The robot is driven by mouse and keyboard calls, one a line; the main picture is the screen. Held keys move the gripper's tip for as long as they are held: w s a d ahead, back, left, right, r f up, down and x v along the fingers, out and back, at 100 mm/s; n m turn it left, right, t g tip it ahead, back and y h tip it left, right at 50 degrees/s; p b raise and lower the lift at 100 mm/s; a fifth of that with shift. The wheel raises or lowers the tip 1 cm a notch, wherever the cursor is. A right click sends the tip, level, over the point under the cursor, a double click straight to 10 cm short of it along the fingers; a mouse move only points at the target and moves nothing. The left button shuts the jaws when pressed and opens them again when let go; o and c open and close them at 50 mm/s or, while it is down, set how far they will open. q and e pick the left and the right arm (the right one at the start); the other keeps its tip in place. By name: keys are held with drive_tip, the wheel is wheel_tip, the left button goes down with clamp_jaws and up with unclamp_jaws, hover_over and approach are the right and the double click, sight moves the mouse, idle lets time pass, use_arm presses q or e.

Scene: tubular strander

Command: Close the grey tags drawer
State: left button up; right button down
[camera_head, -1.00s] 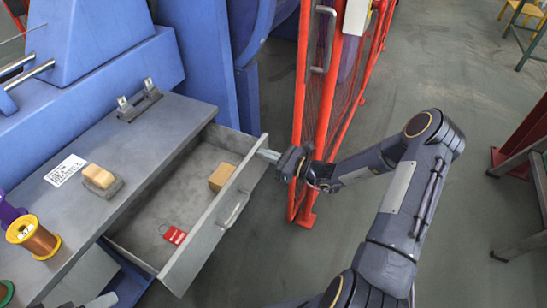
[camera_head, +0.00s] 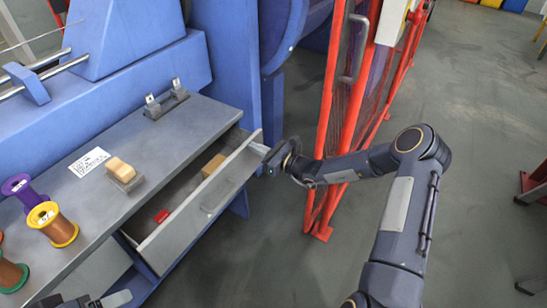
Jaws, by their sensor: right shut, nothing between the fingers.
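The grey drawer (camera_head: 203,203) under the grey bench top stands partly open. A tan block (camera_head: 213,165) and a red tag (camera_head: 162,215) lie inside it, partly hidden by its front panel. My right gripper (camera_head: 263,149) is shut and empty. Its fingertips are at the far right top corner of the drawer front, seemingly touching it. Part of my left gripper (camera_head: 112,299) shows at the bottom left edge, over or near the bench front; its jaws are not clear.
On the bench top (camera_head: 150,135) are copper spools (camera_head: 53,224), a purple spool (camera_head: 24,191), a tan block on a grey holder (camera_head: 122,170) and a white label (camera_head: 89,161). A red mesh guard (camera_head: 350,110) stands right of the drawer. Floor in front is clear.

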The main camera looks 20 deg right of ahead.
sight(245, 143)
drive_tip(key=shift+b+x, duration=0.45)
drive_tip(key=shift+x, duration=2.55)
drive_tip(key=shift+d, duration=0.1)
